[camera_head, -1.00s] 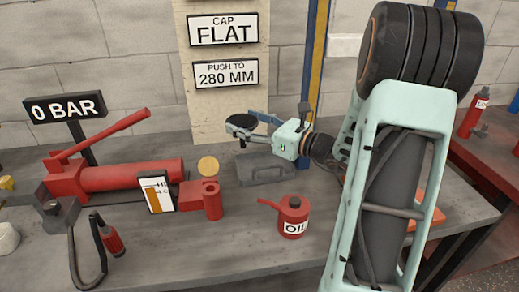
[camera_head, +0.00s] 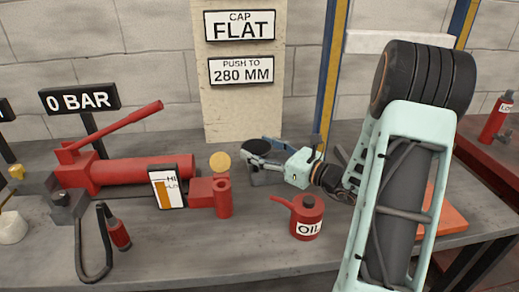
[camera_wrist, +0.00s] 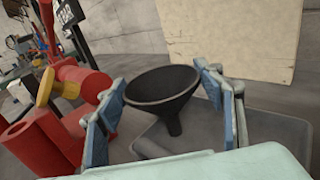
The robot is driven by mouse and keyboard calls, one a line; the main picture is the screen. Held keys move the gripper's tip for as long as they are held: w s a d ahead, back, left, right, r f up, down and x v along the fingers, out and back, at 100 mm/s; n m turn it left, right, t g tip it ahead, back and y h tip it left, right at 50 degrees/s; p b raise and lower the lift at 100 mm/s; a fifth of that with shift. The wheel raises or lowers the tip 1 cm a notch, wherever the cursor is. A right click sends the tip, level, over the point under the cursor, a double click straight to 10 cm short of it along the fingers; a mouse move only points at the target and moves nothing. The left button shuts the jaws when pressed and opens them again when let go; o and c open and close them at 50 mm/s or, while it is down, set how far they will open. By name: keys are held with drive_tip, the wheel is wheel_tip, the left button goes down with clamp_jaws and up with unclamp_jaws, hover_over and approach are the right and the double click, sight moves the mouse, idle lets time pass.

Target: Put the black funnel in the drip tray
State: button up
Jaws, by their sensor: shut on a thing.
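The black funnel (camera_head: 257,146) is upright, wide mouth up, over the back of the bench. It also shows in the wrist view (camera_wrist: 160,84), with its spout pointing down. My gripper (camera_head: 264,150) is shut on the funnel. In the wrist view its blue finger pads (camera_wrist: 160,98) are on either side of the cone. The grey drip tray (camera_wrist: 270,132) lies under the funnel, and the spout is within its outline. I cannot tell whether the spout tip touches the tray floor. My gripper hides most of the tray in the head view.
A red oil can (camera_head: 307,218) stands in front of my gripper. A red pump (camera_head: 130,173) with a raised lever and a gauge card (camera_head: 167,188) are to the left. A pale board (camera_head: 241,110) stands behind.

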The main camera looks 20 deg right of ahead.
drive_tip(key=o, duration=1.4)
drive_tip(key=shift+c, duration=0.2)
drive_tip(key=shift+r, duration=0.15)
drive_tip(key=p+v, duration=0.2)
drive_tip(key=v, duration=0.5)
drive_tip(key=shift+s+d, duration=0.15)
drive_tip(key=shift+s, duration=0.05)
